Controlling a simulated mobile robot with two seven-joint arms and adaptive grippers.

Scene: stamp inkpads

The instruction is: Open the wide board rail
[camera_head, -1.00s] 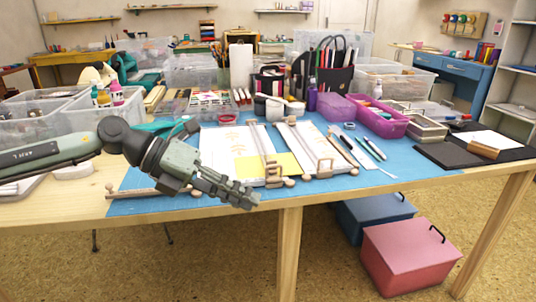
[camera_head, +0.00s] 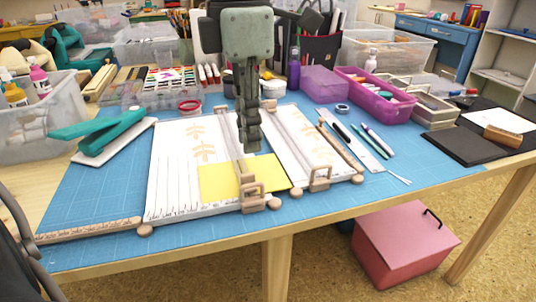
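The wide board (camera_head: 170,180) is the white left one of two boards on the blue mat. A yellow sheet (camera_head: 225,180) lies on it. A clear rail with a wooden handle (camera_head: 253,198) runs along its right side and looks lowered; its far part is hidden behind my gripper. A narrower board (camera_head: 300,140) lies to the right with its own handle (camera_head: 320,178). My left gripper (camera_head: 249,148) points down over the wide board's right side, beyond the handle. Its fingers show as one narrow column, so I cannot tell open from shut or whether they touch. My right gripper is out of view.
A teal stapler-like tool (camera_head: 105,135) lies left of the board. A wooden strip (camera_head: 90,230) lies at the front left. Pens (camera_head: 375,140) and a purple tray (camera_head: 380,100) are to the right. Blue mat (camera_head: 90,190) is bare at the left.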

